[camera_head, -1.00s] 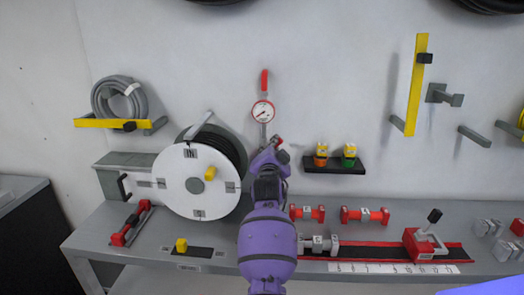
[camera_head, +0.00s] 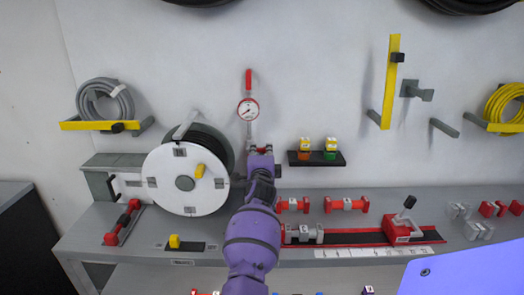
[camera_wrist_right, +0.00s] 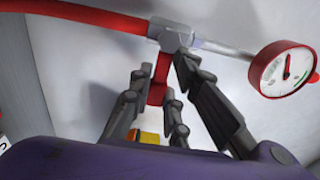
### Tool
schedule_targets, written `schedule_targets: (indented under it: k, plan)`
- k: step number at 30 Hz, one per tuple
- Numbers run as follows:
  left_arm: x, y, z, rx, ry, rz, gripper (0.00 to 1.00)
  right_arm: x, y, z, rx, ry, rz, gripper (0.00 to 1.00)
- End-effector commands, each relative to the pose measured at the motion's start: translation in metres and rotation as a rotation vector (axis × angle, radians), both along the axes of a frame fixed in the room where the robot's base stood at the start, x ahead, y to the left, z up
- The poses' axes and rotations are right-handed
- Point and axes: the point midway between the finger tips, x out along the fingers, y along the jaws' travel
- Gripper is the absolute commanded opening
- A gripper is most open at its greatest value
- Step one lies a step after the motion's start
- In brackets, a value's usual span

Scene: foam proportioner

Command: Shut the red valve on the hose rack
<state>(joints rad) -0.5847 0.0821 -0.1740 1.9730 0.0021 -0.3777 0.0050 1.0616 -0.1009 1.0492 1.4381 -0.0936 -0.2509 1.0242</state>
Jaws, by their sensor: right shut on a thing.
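A red hose runs into that body from the left, and a thin pipe leads right to a round gauge (camera_wrist_right: 287,68). In the head view the gauge (camera_head: 248,109) hangs on the wall just above my right gripper (camera_head: 262,149), with a little red showing at the fingertips. My right gripper (camera_wrist_right: 160,75) is shut on the handle, with fingers on both sides of it. My left gripper is in neither view.
A white hose reel (camera_head: 185,182) stands on the bench close left of my right arm. A small black shelf (camera_head: 328,159) with two yellow-topped items is close right. Red fittings and a red rail (camera_head: 345,242) lie on the bench to the right.

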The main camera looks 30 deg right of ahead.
Motion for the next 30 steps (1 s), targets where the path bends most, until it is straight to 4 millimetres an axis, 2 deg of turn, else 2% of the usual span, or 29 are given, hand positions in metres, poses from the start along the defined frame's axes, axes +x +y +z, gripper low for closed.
schedule_targets:
  k: [18, 19, 22, 23, 30]
  plan:
    - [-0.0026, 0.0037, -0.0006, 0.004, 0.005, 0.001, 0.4, 0.0005, 0.0007, -0.0012, 0.037, -0.026, 0.001, 0.0]
    - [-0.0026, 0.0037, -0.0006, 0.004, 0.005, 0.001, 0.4, 0.0005, 0.0007, -0.0012, 0.037, -0.026, 0.001, 0.2]
    - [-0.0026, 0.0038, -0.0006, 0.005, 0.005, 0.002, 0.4, 0.0004, 0.0006, -0.0014, 0.035, -0.025, 0.001, 0.34]
    - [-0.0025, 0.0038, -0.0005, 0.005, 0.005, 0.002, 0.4, 0.0004, 0.0006, -0.0014, 0.035, -0.025, 0.001, 0.36]
    - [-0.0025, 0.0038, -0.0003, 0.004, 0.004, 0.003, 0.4, 0.0, 0.0, -0.0014, 0.033, -0.023, 0.0, 0.36]
